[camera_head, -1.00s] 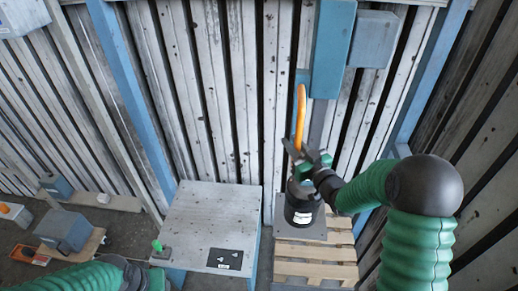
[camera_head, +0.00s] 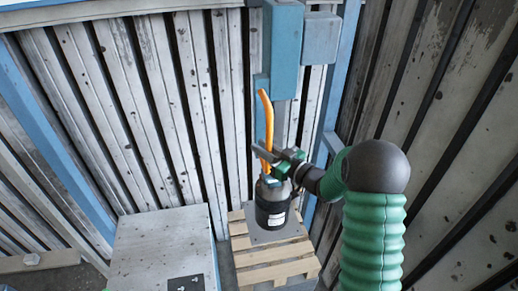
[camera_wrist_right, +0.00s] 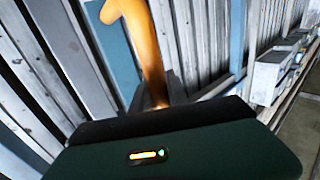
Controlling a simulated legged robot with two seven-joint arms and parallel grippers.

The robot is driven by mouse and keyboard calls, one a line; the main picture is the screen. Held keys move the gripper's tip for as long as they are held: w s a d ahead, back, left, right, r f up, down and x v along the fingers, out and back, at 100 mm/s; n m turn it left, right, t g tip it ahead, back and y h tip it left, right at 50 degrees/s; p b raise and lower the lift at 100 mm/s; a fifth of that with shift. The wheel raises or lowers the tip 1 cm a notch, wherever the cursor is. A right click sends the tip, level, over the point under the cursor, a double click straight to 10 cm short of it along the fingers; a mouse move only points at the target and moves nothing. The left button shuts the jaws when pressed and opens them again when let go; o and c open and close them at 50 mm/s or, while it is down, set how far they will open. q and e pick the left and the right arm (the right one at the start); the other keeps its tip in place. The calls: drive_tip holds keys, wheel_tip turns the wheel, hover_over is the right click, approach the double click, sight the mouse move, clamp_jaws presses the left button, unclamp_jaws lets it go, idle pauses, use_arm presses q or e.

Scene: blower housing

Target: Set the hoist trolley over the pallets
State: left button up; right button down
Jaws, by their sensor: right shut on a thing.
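My right gripper (camera_head: 268,158) is shut on an orange curved handle (camera_head: 265,112), which rises above the jaws. The handle also shows in the right wrist view (camera_wrist_right: 149,50), running down behind the gripper body. A blue upright housing (camera_head: 286,45) with a grey-blue box (camera_head: 320,38) is at the top, behind the handle. I cannot tell which part is the hoist trolley. A dark cylinder (camera_head: 271,212) with a white label is just below the gripper, over a wooden pallet (camera_head: 265,272). Whether it rests or hangs is unclear. My left gripper is out of view.
A pale worktable (camera_head: 160,245) with a dark panel (camera_head: 186,283) stands left of the pallet. Corrugated metal walls and blue posts (camera_head: 45,135) close in the back and right. In the right wrist view, light boxes (camera_wrist_right: 272,72) line the right side.

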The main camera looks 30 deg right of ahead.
drive_tip(key=c, duration=1.5)
unclamp_jaws()
drive_tip(key=shift+w+d, duration=0.1)
drive_tip(key=shift+w, duration=0.05)
drive_tip(key=shift+o, duration=1)
drive_tip(key=shift+w+d, duration=0.1)
drive_tip(key=shift+d+f, duration=0.15)
drive_tip(key=shift+d, duration=0.05)
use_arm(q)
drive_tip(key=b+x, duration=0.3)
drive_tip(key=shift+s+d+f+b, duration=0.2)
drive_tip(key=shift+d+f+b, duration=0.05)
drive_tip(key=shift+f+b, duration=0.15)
use_arm(e)
drive_tip(key=v, duration=1.6)
drive_tip(key=shift+s+d, duration=0.2)
drive_tip(key=shift+s, duration=0.15)
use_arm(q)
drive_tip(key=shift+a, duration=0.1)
use_arm(e)
drive_tip(key=shift+a, duration=0.1)
